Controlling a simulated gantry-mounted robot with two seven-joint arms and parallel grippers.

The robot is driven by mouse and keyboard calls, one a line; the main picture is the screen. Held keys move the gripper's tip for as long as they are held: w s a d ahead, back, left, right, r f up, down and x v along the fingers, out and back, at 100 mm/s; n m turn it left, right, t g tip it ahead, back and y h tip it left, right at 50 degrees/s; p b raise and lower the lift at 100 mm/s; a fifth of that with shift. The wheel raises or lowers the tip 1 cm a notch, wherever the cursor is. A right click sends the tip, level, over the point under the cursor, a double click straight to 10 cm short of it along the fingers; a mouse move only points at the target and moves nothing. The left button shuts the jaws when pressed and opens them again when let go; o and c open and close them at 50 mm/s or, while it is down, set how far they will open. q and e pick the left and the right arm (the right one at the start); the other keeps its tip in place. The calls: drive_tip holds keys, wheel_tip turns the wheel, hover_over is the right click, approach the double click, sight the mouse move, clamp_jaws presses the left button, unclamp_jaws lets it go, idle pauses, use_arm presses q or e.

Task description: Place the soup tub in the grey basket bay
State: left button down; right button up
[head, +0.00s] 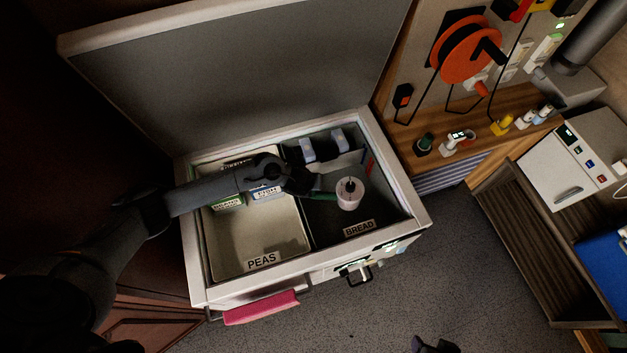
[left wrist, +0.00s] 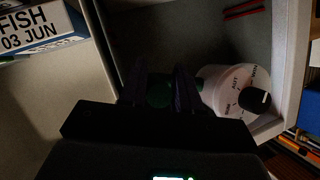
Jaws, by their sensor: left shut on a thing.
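The soup tub (head: 350,193) is a pale round tub with a dark knob on its lid. It is over or in the dark grey bay (head: 330,228) labelled BREAD, on the right side of the open chest; I cannot tell if it touches the floor. The left wrist view shows its printed lid (left wrist: 230,95) beside my fingers. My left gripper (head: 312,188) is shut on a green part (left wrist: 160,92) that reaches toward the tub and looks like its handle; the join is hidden. A dark shape at the bottom edge looks like my right gripper (head: 435,345), mostly cut off.
The cream PEAS bay (head: 255,238) holds labelled packs, including a FISH box (left wrist: 38,25). Grey-blue items (head: 322,145) sit at the dark bay's back. The chest lid (head: 235,70) stands raised behind. A pink cloth (head: 261,307) hangs at the front. A counter stands right.

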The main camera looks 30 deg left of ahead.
use_arm(q)
drive_tip(key=shift+w+r, duration=0.15)
drive_tip(key=shift+r, duration=0.05)
wheel_tip(320, 180, down, 8)
drive_tip(key=b, duration=0.7)
drive_tip(key=shift+y, duration=0.3)
